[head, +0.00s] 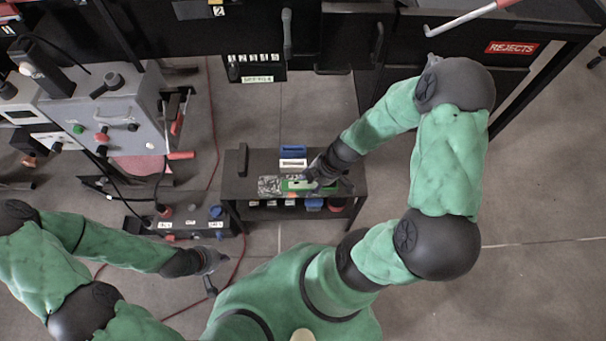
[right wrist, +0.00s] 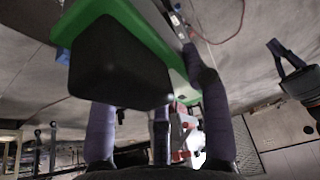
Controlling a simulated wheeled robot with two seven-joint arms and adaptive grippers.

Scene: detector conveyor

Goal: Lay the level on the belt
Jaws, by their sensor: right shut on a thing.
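The level (head: 297,186) shows as a small green piece at my right gripper (head: 318,174), over the small dark table. In the right wrist view the level (right wrist: 172,38) is a long green bar beside a black block, close up between the purple fingers of my right gripper (right wrist: 160,110). The right gripper is shut on it; whether it touches the table is unclear. My left gripper (head: 212,273) is empty with spread fingers, low at the left. The belt cannot be clearly picked out among the dark structures at the top.
The small table (head: 236,188) also holds a black block (head: 242,160), a blue item (head: 292,151) and a white item (head: 292,163). Dark machine fronts with a red REJECTS sign (head: 511,48) line the back. A grey control box (head: 105,112) stands left. Floor is clear at right.

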